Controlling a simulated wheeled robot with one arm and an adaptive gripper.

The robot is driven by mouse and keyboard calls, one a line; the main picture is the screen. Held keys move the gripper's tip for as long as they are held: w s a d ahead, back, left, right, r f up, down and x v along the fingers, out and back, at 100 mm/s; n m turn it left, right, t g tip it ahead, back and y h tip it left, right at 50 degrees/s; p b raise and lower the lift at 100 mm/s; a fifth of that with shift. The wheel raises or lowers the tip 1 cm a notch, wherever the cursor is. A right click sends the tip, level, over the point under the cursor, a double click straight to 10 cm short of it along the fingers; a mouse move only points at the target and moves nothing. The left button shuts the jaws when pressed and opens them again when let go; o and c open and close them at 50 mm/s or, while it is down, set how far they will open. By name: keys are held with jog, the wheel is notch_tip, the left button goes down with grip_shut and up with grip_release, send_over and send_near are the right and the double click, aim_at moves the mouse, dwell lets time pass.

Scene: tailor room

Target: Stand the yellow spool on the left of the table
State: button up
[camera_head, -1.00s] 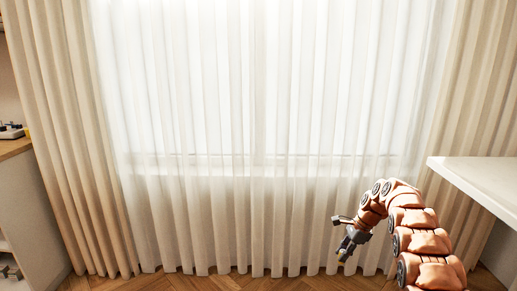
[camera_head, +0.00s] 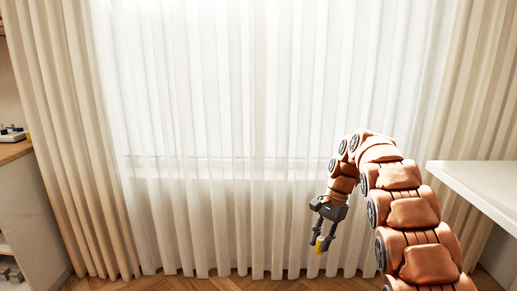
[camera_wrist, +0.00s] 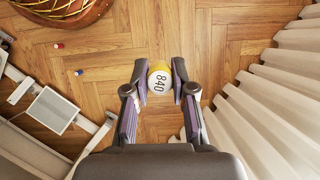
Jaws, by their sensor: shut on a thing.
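The yellow spool (camera_wrist: 154,68) is between my fingertips in the wrist view, its pale end marked "840" facing the camera. My gripper (camera_wrist: 160,84) is shut on it, one finger on each side. In the head view my gripper (camera_head: 324,236) points down in front of the curtain, and the yellow of the spool (camera_head: 320,245) shows at the fingertips. The spool is held in the air above the wood floor. A white tabletop (camera_head: 485,182) reaches in from the right edge of the head view, apart from my gripper; most of it is out of view.
A wood-topped counter (camera_head: 13,151) stands at the far left. Pale curtains (camera_head: 230,200) hang across the back. In the wrist view, small red (camera_wrist: 58,45) and blue (camera_wrist: 78,72) pieces lie on the floor, near a basket (camera_wrist: 70,18) and a white-framed object (camera_wrist: 51,109).

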jog(key=s+r+n+g+h+p, duration=0.1)
jog(key=s+r+n+p, duration=0.1)
jog(key=r+n+p, duration=0.3)
jog(key=s+r+n+h+p, duration=0.2)
jog(key=r+p, duration=1.2)
jog(key=p, duration=1.1)
jog(key=s+n, duration=0.1)
jog(key=n, duration=0.1)
jog(key=shift+r+n+g, duration=0.3)
jog(key=shift+n+g, duration=0.1)
jog(key=shift+s+d, duration=0.1)
